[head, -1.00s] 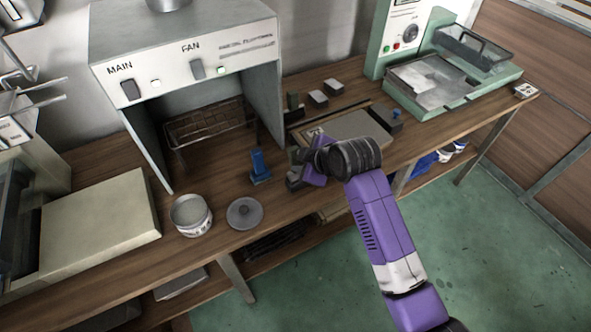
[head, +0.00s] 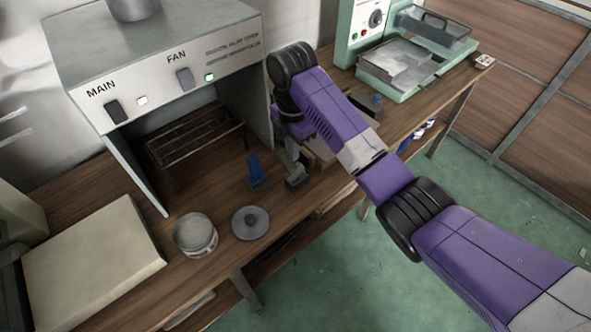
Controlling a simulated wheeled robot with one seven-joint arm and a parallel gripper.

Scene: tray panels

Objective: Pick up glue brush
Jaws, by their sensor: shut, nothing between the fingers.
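I cannot surely tell which thing is the glue brush. A blue upright piece (head: 256,172) with a wider base stands on the bench in front of the hooded box. An open round tin (head: 195,236) with pale contents stands at the front left of it. A round grey lid (head: 250,223) with a knob lies beside the tin. My gripper (head: 302,162) points down to the right of the blue piece, apart from it. It is shut and empty. Its tips are small and partly merge with a small grey and dark object (head: 298,179) by them.
A cream slab (head: 95,262) lies at left. A green machine (head: 400,75) stands at the far right. My arm hides the bench's middle right.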

